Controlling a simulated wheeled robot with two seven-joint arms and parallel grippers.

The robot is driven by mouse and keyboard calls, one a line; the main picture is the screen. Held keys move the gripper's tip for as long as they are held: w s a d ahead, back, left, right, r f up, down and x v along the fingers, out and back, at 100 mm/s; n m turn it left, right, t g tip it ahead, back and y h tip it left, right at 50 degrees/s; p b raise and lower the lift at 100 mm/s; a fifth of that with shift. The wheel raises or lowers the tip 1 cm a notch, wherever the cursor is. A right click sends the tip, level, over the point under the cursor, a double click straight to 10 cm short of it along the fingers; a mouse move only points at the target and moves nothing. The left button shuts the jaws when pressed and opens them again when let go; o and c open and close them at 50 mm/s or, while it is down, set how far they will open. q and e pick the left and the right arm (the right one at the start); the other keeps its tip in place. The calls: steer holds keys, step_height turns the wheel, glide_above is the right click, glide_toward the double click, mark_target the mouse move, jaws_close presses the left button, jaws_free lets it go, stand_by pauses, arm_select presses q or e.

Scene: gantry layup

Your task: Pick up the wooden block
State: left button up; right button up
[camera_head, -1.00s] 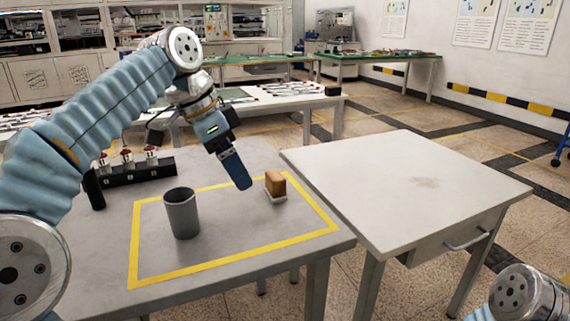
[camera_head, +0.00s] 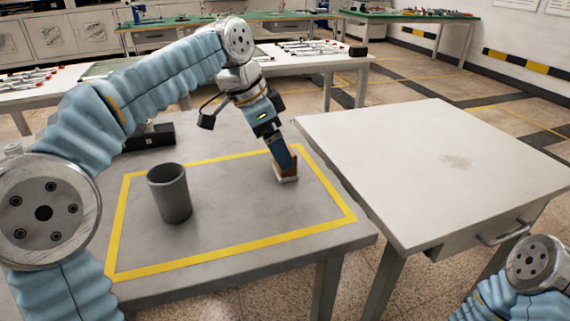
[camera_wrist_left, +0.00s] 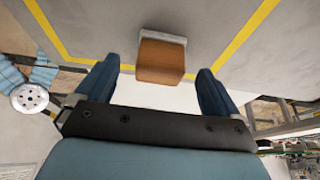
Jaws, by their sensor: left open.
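The wooden block (camera_wrist_left: 160,62) is brown and stands on a small whitish base (camera_wrist_left: 162,38) on the grey table, inside the yellow outline. In the head view the block (camera_head: 293,163) is largely hidden behind my left gripper (camera_head: 284,165). In the left wrist view my left gripper (camera_wrist_left: 157,82) is open, with one blue finger to each side of the block and a gap between each finger and the block. My right gripper is not in view.
A grey cup (camera_head: 170,194) stands on the same table, left of the block. The yellow outline (camera_head: 240,244) marks the table top. A bare white table (camera_head: 440,170) stands to the right. A black rack (camera_head: 150,137) sits at the back left, partly behind my arm.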

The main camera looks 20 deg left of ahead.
arm_select(q)
steer(key=x, duration=0.5)
steer(key=shift+r, duration=0.1)
steer(key=shift+c, duration=0.3)
steer(key=c, duration=1.1)
steer(key=shift+w+r, duration=0.1)
steer(key=shift+r, duration=1.5)
steer(key=s+d+r, duration=0.3)
steer(key=s+r, duration=0.2)
steer(key=s, duration=0.1)
steer(key=s+d+r, duration=0.2)
steer(key=s+r, duration=0.3)
steer(key=s, duration=0.2)
steer(key=shift+d, duration=0.4)
